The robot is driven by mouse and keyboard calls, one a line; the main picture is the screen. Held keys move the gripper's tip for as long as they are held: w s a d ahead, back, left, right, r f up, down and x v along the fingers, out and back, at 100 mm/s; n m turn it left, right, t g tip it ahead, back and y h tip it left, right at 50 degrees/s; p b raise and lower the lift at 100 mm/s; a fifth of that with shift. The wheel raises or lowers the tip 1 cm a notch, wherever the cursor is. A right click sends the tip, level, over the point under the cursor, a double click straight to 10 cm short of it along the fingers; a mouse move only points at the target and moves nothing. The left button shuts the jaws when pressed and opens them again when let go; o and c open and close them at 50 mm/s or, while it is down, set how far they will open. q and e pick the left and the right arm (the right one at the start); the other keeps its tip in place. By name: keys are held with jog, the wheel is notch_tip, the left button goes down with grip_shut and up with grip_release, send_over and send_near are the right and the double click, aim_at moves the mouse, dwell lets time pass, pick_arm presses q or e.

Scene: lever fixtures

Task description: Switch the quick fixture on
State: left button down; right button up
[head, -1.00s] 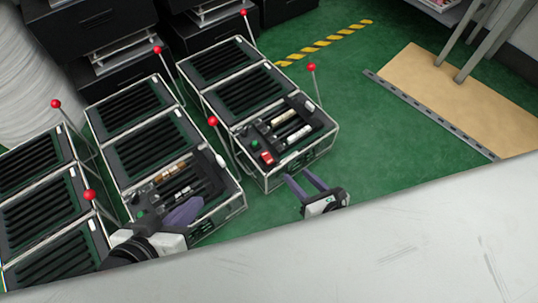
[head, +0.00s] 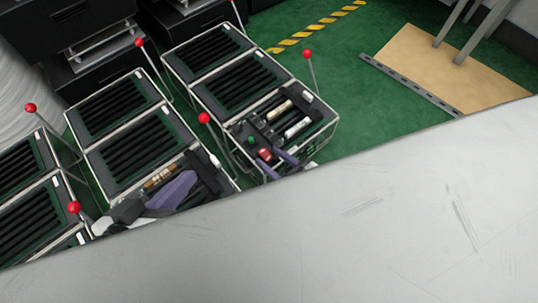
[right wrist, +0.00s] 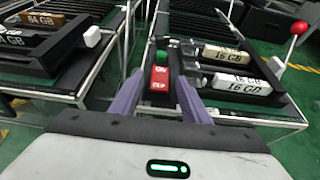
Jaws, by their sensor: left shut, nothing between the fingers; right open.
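The fixture (head: 318,113) is a dark, clear-sided box with memory sticks, a green knob (head: 251,140), a red switch (head: 265,154) and a red-balled lever (head: 307,54). My right gripper (head: 277,160) is open at its near corner. In the right wrist view, the open right gripper (right wrist: 158,85) has its purple fingers on either side of the red switch (right wrist: 160,78), with the green knob (right wrist: 161,57) just beyond; contact cannot be told. My left gripper (head: 174,190) is shut and empty, over the near end of the neighbouring fixture (head: 150,172).
Several similar fixtures with red-balled levers (head: 204,118) stand to the left in rows. Green floor (head: 355,115) is free to the right, before a tan board (head: 430,65). A pale, scratched surface fills the lower head view and hides my arms.

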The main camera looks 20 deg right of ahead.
jog(key=shift+c, duration=0.2)
jog(key=c, duration=1)
jog(key=shift+w+r+p, duration=0.1)
jog(key=shift+r+p, duration=0.15)
jog(key=shift+p, duration=0.3)
jog(key=shift+r+g+p, duration=0.15)
jog(key=shift+g+p, duration=0.25)
jog(key=shift+p, duration=0.1)
jog(key=p, duration=0.2)
jog(key=r+g+p, duration=0.1)
jog(key=p, duration=0.1)
jog(key=shift+w+g+h, duration=0.25)
jog(key=shift+g+h, duration=0.05)
jog(key=shift+h, duration=0.1)
jog(key=g+p, duration=0.1)
jog(key=p, duration=0.2)
jog(key=shift+w, duration=0.15)
pick_arm(q)
jog(key=s+a+f+n+y+p, duration=0.1)
jog(key=s+a+y+p, duration=0.1)
jog(key=a, duration=0.4)
jog(key=shift+a+f+y+p, duration=0.25)
jog(key=shift+y+p, duration=0.2)
jog(key=shift+y, duration=0.35)
pick_arm(e)
jog(key=shift+w+a+f+g+h, duration=0.1)
jog(key=shift+w+f+g+h, duration=0.1)
jog(key=shift+g+h, duration=0.6)
